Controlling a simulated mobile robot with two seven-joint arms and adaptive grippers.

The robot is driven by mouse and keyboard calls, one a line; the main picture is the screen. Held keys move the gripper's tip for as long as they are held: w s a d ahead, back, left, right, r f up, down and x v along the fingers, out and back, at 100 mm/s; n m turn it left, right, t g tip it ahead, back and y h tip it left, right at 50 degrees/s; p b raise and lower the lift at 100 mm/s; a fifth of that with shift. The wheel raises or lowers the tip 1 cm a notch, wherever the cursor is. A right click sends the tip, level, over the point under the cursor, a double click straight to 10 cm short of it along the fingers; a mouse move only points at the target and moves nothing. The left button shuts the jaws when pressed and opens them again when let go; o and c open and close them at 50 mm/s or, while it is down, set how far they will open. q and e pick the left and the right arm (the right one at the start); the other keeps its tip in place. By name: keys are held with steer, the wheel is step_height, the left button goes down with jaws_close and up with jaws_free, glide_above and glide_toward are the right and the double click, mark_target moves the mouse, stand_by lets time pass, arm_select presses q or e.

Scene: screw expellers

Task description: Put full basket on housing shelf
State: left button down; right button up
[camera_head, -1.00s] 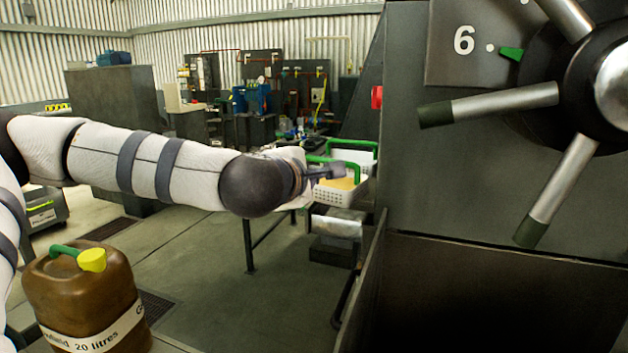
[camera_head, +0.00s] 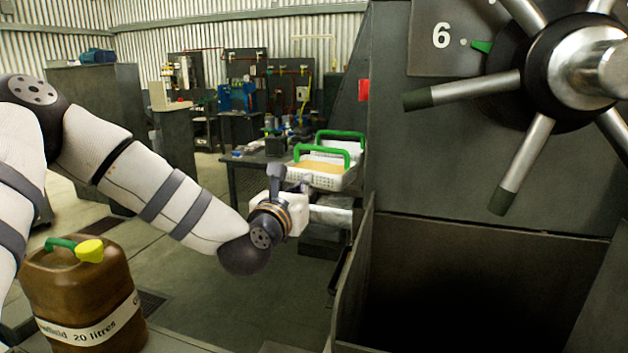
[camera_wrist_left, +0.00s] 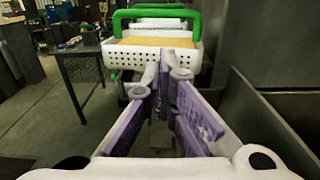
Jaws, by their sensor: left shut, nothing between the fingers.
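A white perforated basket (camera_head: 322,180) with a green handle and yellow-orange contents stands level beside the grey machine housing (camera_head: 490,260). It also shows close ahead in the left wrist view (camera_wrist_left: 140,57), with its handle upright. A second white basket with a green handle (camera_head: 341,134) stands just behind it. What bears the baskets is mostly hidden. My left gripper (camera_head: 276,172) is in front of the near basket and to its left, apart from the handle. In the left wrist view its purple fingers (camera_wrist_left: 167,68) are shut and empty. My right gripper is not in view.
A large handwheel with spokes (camera_head: 560,80) juts from the housing at upper right. An open dark bin (camera_head: 350,290) lies below it. A brown jerrycan (camera_head: 80,295) stands at lower left. A dark table (camera_head: 245,162) stands behind the arm. The floor between is clear.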

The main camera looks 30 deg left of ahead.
mark_target(316, 178)
arm_select(q)
steer(key=x, duration=0.4)
steer(key=shift+w+f, duration=0.15)
steer(key=shift+w, duration=0.15)
steer(key=shift+w+a, duration=0.2)
steer(key=shift+w, duration=0.3)
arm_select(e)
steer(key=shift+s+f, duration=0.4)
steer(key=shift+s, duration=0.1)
arm_select(q)
steer(key=shift+b, duration=0.3)
steer(key=x, duration=0.2)
steer(key=b+x, duration=0.1)
steer(key=f+b+x, duration=0.1)
steer(key=x, duration=0.1)
steer(key=shift+w+a, duration=0.15)
steer(key=shift+w, duration=0.2)
steer(key=shift+w+r+b, duration=0.2)
steer(key=shift+r+b, duration=0.1)
steer(key=shift+r, duration=0.35)
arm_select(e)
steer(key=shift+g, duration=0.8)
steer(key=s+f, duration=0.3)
